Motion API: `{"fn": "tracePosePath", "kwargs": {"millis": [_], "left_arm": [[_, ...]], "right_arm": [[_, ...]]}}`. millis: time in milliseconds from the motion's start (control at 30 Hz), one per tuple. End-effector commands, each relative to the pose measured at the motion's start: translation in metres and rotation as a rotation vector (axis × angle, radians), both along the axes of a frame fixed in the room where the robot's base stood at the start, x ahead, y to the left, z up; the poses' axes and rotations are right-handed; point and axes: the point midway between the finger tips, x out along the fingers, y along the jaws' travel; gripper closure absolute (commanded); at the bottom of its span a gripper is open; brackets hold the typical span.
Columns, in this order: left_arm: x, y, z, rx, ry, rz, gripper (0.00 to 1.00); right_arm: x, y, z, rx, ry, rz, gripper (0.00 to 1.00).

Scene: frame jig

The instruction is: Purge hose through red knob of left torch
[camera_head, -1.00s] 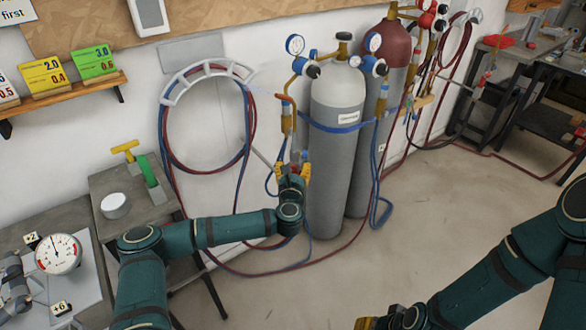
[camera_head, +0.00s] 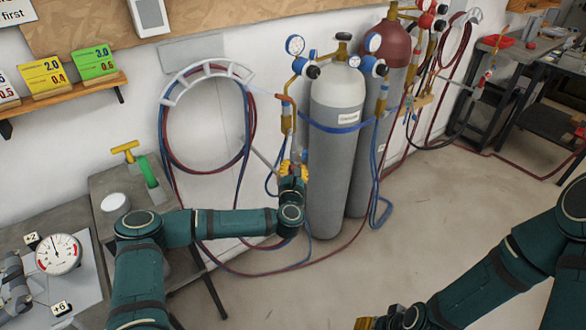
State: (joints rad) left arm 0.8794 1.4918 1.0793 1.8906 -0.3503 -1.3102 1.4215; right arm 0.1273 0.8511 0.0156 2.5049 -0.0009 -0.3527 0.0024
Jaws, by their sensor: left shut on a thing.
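The left torch (camera_head: 287,122) hangs upright left of the grey cylinder, with an orange-brown top and a brass-coloured body. My left gripper (camera_head: 293,167) is at the torch's lower end, its yellow fingers close together and shut on a small part there. The red knob is hidden behind the fingers, and the part gripped looks to be this knob. Red and blue hoses (camera_head: 247,140) loop on a white rack to the left and run down to the floor.
A grey cylinder (camera_head: 332,185) stands just right of my left gripper, with a maroon-topped cylinder (camera_head: 393,50) behind it. Gauges and regulators sit on top. A small bench (camera_head: 120,183) stands to the left. The floor at the centre right is clear.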

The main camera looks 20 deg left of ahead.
Motion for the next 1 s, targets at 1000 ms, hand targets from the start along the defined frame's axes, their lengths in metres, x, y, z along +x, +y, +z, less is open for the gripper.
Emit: {"fn": "tracePosePath", "kwargs": {"millis": [1000], "left_arm": [[0.0001, -0.0013, -0.0004, 0.256, 0.038, -0.001, 0.71]], "right_arm": [[0.0, 0.0, -0.0004, 0.0, 0.0, 0.0, 0.53]]}}
